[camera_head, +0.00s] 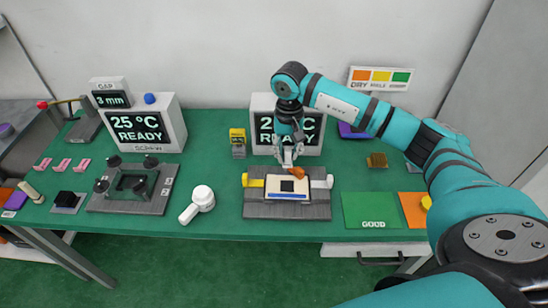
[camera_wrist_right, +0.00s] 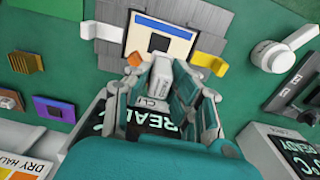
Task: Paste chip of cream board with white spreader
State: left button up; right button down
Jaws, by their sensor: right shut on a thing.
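The cream board (camera_head: 272,190) lies on a grey fixture (camera_head: 287,210) at the table's middle, with a black square chip (camera_head: 287,186) on it. The board (camera_wrist_right: 181,43) and chip (camera_wrist_right: 158,43) also show in the right wrist view. My right gripper (camera_head: 290,163) is just behind the board's back edge, pointing down. An orange-brown patch (camera_head: 298,172) shows beside the fingertips. My left gripper is not in view.
A yellow tab (camera_head: 254,183) and a white tab (camera_head: 321,184) flank the board. A display reading 25 °C READY (camera_head: 262,125) stands behind my gripper. A white round-headed handle (camera_head: 202,196) lies left of the fixture. A green GOOD mat (camera_head: 370,208) is at right.

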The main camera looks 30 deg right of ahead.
jog(key=shift+d+f, duration=0.1)
jog(key=shift+d, duration=0.1)
jog(key=shift+f+b, duration=0.1)
jog(key=shift+b, duration=0.2)
jog(key=shift+f+b, duration=0.55)
notch_tip(320, 180, down, 6)
jog(key=b, duration=0.5)
jog(key=shift+r, duration=0.1)
pick_arm(q)
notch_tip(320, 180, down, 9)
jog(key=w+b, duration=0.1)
jog(key=b, duration=0.1)
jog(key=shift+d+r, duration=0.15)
pick_arm(e)
jog(key=shift+f, duration=1.15)
pick_arm(q)
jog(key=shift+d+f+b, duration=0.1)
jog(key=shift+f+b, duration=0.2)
jog(key=shift+b, duration=0.05)
pick_arm(e)
jog(key=shift+f, duration=0.35)
